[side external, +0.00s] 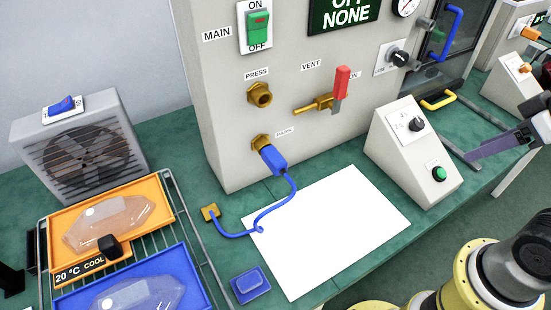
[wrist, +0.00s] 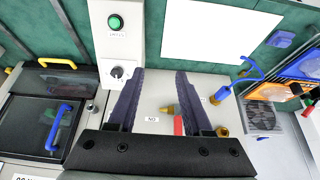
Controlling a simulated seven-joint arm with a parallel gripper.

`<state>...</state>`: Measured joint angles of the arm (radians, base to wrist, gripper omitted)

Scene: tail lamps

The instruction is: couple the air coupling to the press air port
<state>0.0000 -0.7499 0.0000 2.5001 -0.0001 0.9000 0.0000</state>
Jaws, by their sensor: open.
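The blue air coupling (side external: 273,160) sits on the lower brass port (side external: 260,142) of the machine's front panel, whose small label I cannot read clearly. Its blue hose (side external: 270,215) curls down to a brass fitting (side external: 210,213) on the bench. The brass press air port (side external: 259,95), labelled PRESS, is above it with nothing on it. In the wrist view the coupling (wrist: 222,94) is right of my fingers. My gripper (wrist: 160,75) is open and empty, apart from the coupling. In the side view its dark fingers (side external: 485,150) show at the right edge.
A vent valve with a red handle (side external: 341,83) stands out right of the press port. A sloped control box (side external: 412,155) stands between my gripper and the coupling. A white sheet (side external: 330,230) lies clear on the bench. A rack with orange and blue trays (side external: 165,222) is at left.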

